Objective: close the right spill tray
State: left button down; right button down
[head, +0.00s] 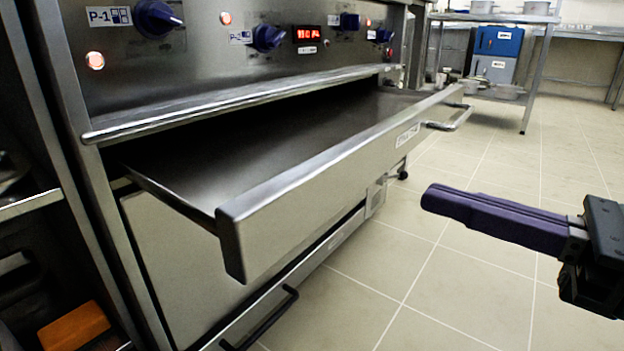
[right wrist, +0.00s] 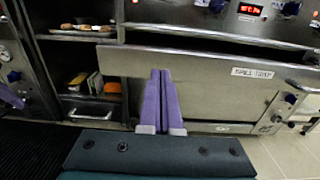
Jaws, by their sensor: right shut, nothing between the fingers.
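The right spill tray is a wide, shallow steel drawer under the cooker's control panel. Its front panel (head: 330,180) stands out from the cooker, and the dark tray floor shows behind it. A label and a bar handle (head: 455,118) sit toward its far end. My right gripper (head: 432,200) has purple fingers closed together with nothing between them. It is in front of the tray, apparently apart from it, pointing toward it. In the right wrist view the fingertips (right wrist: 160,74) overlap the labelled tray front (right wrist: 205,75); contact cannot be told. My left gripper is not in view.
A black handle (head: 262,320) sticks out below the tray. Knobs (head: 268,37) and a red display line the panel above. A steel rack with blue boxes (head: 497,41) stands at the back.

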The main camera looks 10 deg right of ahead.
aim_at(337, 167)
jog(key=x, duration=0.7)
jog(key=shift+w+b, duration=0.15)
jog(key=shift+b, duration=0.15)
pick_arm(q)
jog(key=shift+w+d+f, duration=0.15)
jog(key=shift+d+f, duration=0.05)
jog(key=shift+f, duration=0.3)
pick_arm(e)
jog(key=shift+w+a, duration=0.35)
jog(key=shift+w, duration=0.15)
jog(key=shift+a, duration=0.1)
